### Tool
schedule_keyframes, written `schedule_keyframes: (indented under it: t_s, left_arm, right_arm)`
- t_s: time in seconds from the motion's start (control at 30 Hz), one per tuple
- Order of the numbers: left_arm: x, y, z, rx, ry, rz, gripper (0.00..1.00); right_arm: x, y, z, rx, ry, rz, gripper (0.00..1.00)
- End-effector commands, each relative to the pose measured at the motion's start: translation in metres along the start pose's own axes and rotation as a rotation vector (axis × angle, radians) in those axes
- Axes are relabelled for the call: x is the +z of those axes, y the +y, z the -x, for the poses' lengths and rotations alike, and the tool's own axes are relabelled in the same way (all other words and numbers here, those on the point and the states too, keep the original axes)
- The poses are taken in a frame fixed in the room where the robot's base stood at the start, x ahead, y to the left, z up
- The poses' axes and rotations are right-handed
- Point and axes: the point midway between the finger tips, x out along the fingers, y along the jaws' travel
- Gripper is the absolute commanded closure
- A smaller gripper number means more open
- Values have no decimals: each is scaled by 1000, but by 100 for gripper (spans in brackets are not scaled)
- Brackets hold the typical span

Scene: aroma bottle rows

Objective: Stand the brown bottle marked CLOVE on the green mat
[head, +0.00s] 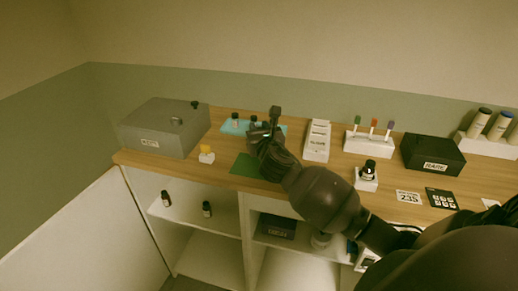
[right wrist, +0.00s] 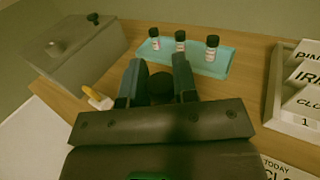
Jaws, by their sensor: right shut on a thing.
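My right gripper (head: 262,132) is over the counter, just behind the green mat (head: 248,166). In the right wrist view the gripper (right wrist: 160,80) is shut on a dark, round-topped thing (right wrist: 162,88), apparently a bottle seen from its cap. Its label is hidden, so I cannot read CLOVE on it. The gripper and arm cover part of the area by the green mat, and I cannot tell whether the held thing touches the counter. My left gripper is out of view.
A teal tray (right wrist: 207,62) behind the gripper holds three dark-capped bottles. A grey box (head: 165,128) and a small yellow-topped item (head: 206,154) stand at left. A white card holder (head: 317,141) stands at right. Two small bottles stand on the shelf below.

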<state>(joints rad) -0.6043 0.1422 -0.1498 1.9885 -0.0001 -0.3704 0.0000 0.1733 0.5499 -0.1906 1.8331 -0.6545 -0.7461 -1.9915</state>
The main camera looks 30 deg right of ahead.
Motion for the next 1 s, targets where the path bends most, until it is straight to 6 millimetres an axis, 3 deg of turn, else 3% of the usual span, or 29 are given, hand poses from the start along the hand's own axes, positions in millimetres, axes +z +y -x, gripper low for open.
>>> schedule_keyframes:
  t_s: [0.1, 0.33, 0.6, 0.97, 1.0]
  left_arm:
    - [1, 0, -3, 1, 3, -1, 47]
    - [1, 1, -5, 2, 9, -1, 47]
    - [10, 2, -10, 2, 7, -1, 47]
    - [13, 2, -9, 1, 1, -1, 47]
    - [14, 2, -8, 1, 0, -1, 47]
  right_arm:
    - [-14, 0, 0, 0, 0, -1, 100]
    - [-27, 0, 0, 0, 1, -1, 100]
    - [-61, 0, 0, -1, 1, 0, 100]
    - [-63, 0, 0, 1, -1, 0, 100]
    - [-64, 0, 0, 1, 0, 0, 72]
